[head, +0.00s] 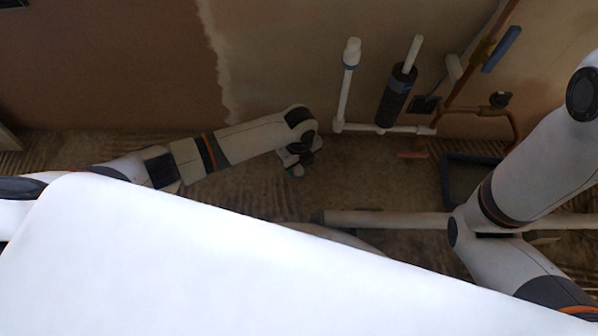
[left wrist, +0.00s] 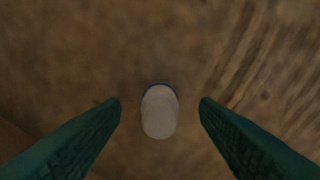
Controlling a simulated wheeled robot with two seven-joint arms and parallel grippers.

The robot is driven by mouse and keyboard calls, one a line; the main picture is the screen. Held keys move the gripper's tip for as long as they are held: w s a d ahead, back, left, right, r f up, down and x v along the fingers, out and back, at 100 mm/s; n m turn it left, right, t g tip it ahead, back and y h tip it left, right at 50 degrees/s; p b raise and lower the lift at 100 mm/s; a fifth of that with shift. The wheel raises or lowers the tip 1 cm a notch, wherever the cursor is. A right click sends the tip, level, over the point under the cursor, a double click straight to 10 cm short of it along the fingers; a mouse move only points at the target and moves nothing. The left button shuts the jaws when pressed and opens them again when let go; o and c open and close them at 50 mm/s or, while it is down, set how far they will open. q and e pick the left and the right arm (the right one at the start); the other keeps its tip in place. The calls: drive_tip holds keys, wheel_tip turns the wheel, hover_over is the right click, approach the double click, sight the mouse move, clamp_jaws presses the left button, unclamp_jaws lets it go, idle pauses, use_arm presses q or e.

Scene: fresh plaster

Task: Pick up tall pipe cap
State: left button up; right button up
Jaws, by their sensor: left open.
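In the left wrist view a pale, rounded cap-like piece (left wrist: 159,115) with a dark bluish rim along its far side lies between my two green fingers. It looks like the pipe cap seen end-on. My left gripper (left wrist: 160,108) is open, with a gap on each side of the piece, and I see no contact. In the head view my left gripper (head: 297,170) points down, small and dark, left of the pipes. The piece is too small to make out there. A white upright pipe (head: 346,92) has a blue band and a white top. My right gripper is not in view.
A second upright pipe with a dark sleeve (head: 397,98) stands to the right, joined by a low white pipe. Copper pipes (head: 468,75) run along the plaster wall (head: 290,60). A dark tray (head: 445,182) lies on the ridged floor. A large white surface fills the foreground.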

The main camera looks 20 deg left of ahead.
use_arm(q)
wheel_tip(320, 180, down, 2)
drive_tip(key=shift+f+b, duration=0.25)
drive_tip(key=shift+b, duration=0.4)
drive_tip(key=shift+r, duration=0.1)
drive_tip(key=c, duration=1.2)
